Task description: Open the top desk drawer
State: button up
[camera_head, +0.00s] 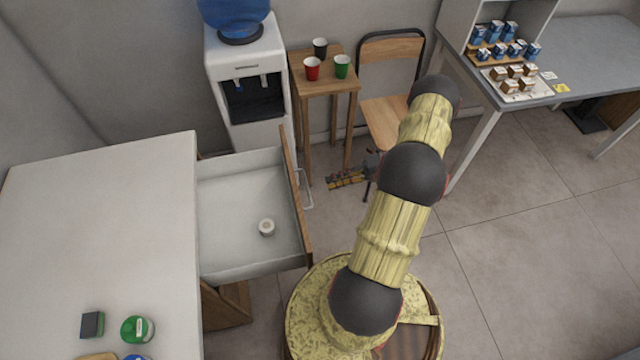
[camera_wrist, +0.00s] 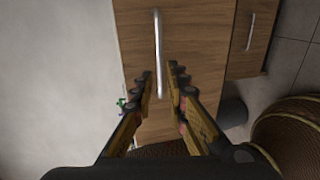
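The top desk drawer (camera_head: 245,215) is pulled far out of the white-topped desk (camera_head: 110,210) in the head view. A small white round item (camera_head: 266,227) sits inside it. Its wooden front (camera_head: 296,200) carries a pale bar handle (camera_head: 307,190). My gripper (camera_head: 332,183) is just right of the handle, at the end of my arm. In the wrist view my gripper (camera_wrist: 160,70) is open, with a gap between its two fingers. The handle (camera_wrist: 158,40) appears in line with this gap, in front of the wooden drawer front (camera_wrist: 195,35). I see no firm contact.
Another wooden front with a handle (camera_wrist: 250,32) shows at the right in the wrist view. A water cooler (camera_head: 247,80), a small table with cups (camera_head: 325,85) and a chair (camera_head: 385,105) stand behind the drawer. Open floor (camera_head: 540,235) lies to the right.

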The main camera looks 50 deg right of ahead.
jog(key=shift+v, duration=1.05)
